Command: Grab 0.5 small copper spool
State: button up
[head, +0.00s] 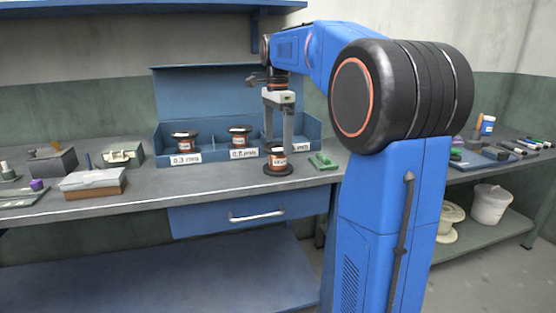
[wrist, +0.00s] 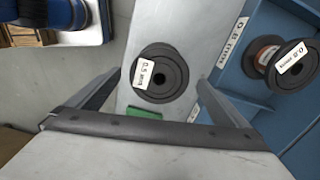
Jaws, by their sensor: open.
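The small copper spool labelled 0.5 mm (head: 277,161) stands upright on the grey workbench, just in front of the blue bin. In the wrist view its round dark top (wrist: 172,67) and white label lie between my two fingertips. My gripper (head: 277,142) points down over this spool, open and empty, one finger towards each side. It also shows in the wrist view (wrist: 159,78). How far the fingertips reach down beside the spool is hard to tell.
The blue bin (head: 215,153) holds a 0.3 mm spool (head: 185,142) and a 0.8 mm spool (head: 240,136), which also shows in the wrist view (wrist: 271,51). A green object (head: 322,161) lies right of the 0.5 mm spool. A grey-topped box (head: 93,180) stands at the left.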

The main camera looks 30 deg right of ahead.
aim_at(277, 159)
jog(key=shift+f, duration=3.85)
jog(key=c, duration=1.7)
jog(key=shift+r, duration=0.15)
